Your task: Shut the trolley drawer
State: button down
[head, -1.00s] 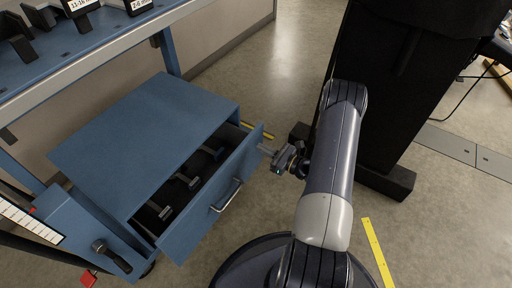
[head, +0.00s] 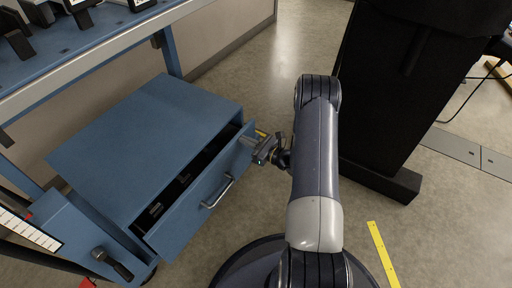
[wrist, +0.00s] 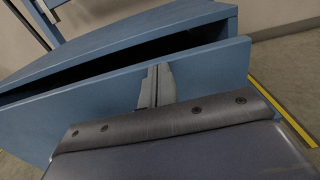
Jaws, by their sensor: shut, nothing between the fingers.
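The blue trolley drawer (head: 193,204) stands partly open, with a narrow dark gap between its front panel and the blue cabinet (head: 150,130). A silver bar handle (head: 218,192) sits on the middle of the front. My gripper (head: 252,143) is shut and empty, at the right end of the drawer front. In the wrist view my shut fingers (wrist: 156,86) reach the outer face of the drawer front (wrist: 90,112); they look to be touching it. The drawer's inside is mostly hidden in shadow.
Above the cabinet is the trolley's blue shelf (head: 105,45) with dark holders on it. A black handle (head: 112,264) sticks out at the lower left. A black column (head: 400,100) stands at the right. Open floor (head: 440,230) lies at the lower right.

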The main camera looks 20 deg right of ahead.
aim_at(236, 136)
jog(key=b+x, duration=0.1)
jog(key=x, duration=0.5)
jog(key=shift+w+a+b, duration=0.25)
jog(key=shift+b, duration=0.05)
jog(key=shift+w+r, duration=0.1)
jog(key=shift+r, duration=0.05)
